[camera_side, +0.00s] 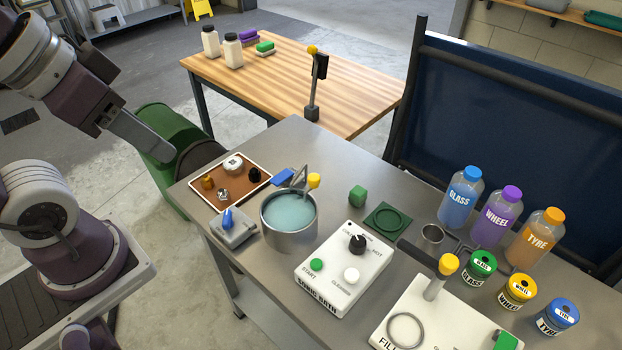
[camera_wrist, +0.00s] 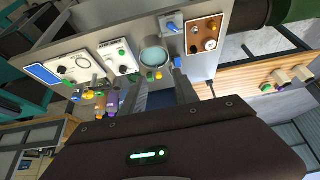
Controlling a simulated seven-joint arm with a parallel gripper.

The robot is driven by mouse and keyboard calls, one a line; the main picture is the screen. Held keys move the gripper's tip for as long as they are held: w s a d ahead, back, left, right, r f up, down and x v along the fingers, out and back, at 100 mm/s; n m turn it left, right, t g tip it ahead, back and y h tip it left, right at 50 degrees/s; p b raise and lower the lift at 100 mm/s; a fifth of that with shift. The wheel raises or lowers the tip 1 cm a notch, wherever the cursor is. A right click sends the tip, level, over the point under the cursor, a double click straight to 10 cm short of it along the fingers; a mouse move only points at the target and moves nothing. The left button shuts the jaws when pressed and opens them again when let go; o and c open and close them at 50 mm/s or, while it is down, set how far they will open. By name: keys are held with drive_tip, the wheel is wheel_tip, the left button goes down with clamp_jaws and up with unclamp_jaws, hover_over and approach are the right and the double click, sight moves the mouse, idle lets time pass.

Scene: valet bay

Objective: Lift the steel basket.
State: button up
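A round steel tank (camera_side: 290,236) holds pale blue liquid on the steel bench. A bent metal handle (camera_side: 302,176) with a yellow knob (camera_side: 314,181) rises at its back rim. The steel basket itself cannot be made out; the handle may belong to it, with the rest under the liquid. The tank also shows in the wrist view (camera_wrist: 155,68), beyond my fingers. My gripper (camera_side: 158,146) hangs in the air to the upper left of the tank, well apart from it. In the wrist view my gripper (camera_wrist: 160,88) has its two fingers spread with nothing between them.
A sonic bath control box (camera_side: 340,282) stands right of the tank. A brown tray (camera_side: 200,202) with small parts and a blue-levered box (camera_side: 232,231) sit to its left. Bottles, lidded jars and a filling station (camera_side: 415,322) crowd the right. A green bin (camera_side: 165,150) stands behind.

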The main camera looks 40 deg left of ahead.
idle(0.4)
drive_tip(key=shift+o, duration=1.2)
drive_tip(key=shift+w, duration=0.2)
drive_tip(key=m+g, duration=0.5)
drive_tip(key=m, duration=0.3)
hover_over(314, 177)
drive_tip(key=s, duration=0.1)
wheel_tip(314, 177, down, 14)
drive_tip(key=shift+m+g, duration=0.3)
drive_tip(key=shift+m, duration=0.2)
drive_tip(key=f, duration=0.5)
drive_tip(key=w+f, duration=0.1)
drive_tip(key=f, duration=0.2)
drive_tip(key=shift+f, duration=0.75)
